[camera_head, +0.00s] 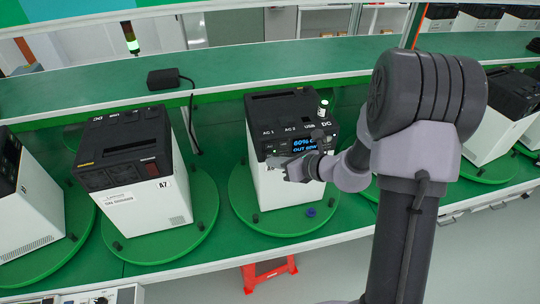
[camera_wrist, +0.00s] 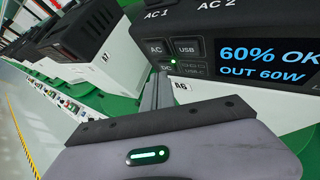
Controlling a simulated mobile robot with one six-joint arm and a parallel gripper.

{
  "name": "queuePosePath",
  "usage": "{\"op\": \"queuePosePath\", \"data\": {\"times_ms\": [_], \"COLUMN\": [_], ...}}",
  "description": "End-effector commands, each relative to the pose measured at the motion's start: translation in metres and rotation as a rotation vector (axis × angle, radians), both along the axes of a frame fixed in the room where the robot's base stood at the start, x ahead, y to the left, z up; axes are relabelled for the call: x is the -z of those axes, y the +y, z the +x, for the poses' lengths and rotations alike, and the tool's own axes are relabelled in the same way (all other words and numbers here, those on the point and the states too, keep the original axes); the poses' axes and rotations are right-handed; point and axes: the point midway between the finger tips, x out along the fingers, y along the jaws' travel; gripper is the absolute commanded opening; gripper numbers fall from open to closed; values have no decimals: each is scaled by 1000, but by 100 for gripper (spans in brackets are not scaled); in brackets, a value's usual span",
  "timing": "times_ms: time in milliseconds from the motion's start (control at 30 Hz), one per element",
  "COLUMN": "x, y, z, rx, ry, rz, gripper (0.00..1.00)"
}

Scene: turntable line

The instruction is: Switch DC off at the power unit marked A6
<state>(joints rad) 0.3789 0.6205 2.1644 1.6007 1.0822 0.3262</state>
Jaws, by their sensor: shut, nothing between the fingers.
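The power unit marked A6 (camera_head: 262,190) is a white box with a black top, standing on a green turntable (camera_head: 245,212). Its A6 label (camera_wrist: 181,86) shows in the wrist view. Its front panel has AC and USB buttons and a DC button (camera_wrist: 166,67), with a green light lit beside DC. Its blue screen (camera_wrist: 265,62) reads "60% OK" and "OUT 60W". My gripper (camera_head: 292,168) is at the front of this unit, shut and empty. In the wrist view its fingertips (camera_wrist: 157,80) are just below the DC button; I cannot tell whether they touch.
A similar unit marked A7 (camera_head: 135,208) stands on the turntable to the left. More units stand at both sides. A small white cylinder (camera_head: 323,108) stands on A6's top, and a blue cap (camera_head: 311,212) lies on its turntable. A black adapter (camera_head: 170,78) lies on the green shelf.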

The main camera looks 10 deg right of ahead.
Motion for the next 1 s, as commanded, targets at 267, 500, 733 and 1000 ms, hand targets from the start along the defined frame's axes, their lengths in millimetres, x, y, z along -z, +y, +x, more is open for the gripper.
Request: {"op": "queuePosePath", "data": {"times_ms": [267,500,733,1000], "x": [0,0,0,0], "y": [0,0,0,0], "z": [3,6,6,-2], "rx": [0,0,0,1], "ry": [-1,-1,0,-1], "rz": [-1,-1,0,0], "gripper": [0,0,0,0]}}
